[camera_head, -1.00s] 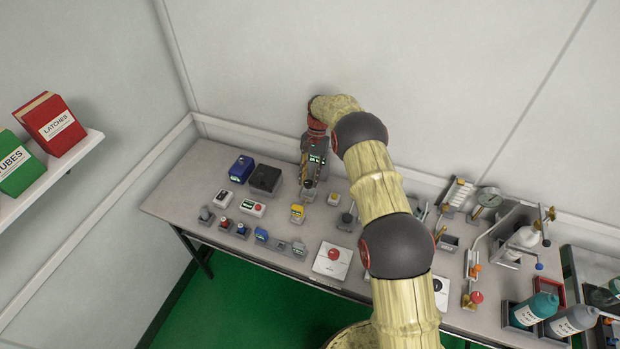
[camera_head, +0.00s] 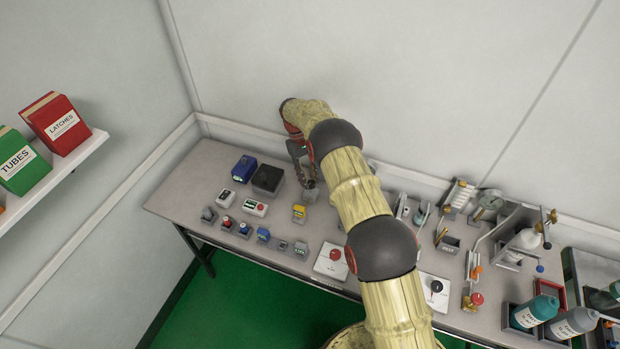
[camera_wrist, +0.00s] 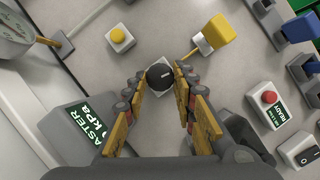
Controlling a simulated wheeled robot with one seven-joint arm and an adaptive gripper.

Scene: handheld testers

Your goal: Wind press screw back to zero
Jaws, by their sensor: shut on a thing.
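A round black knob (camera_wrist: 160,77) with a white mark on its top shows in the wrist view. My gripper (camera_wrist: 161,72) has one finger on each side of the knob and is shut on it. In the head view my gripper (camera_head: 309,185) points down at the bench, beside the dark box, and hides the knob. A grey unit with a green "ASTER kPa" display (camera_wrist: 85,125) stands left of my fingers in the wrist view; part of its label is cut off. The screw's thread and body are hidden below the knob.
A yellow button (camera_wrist: 121,38) and a yellow tester (camera_wrist: 220,32) stand close beyond the knob. A box with a red button (camera_wrist: 269,97) is to the right. A dial gauge (camera_wrist: 15,22) is at upper left. Several small testers crowd the bench (camera_head: 190,180).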

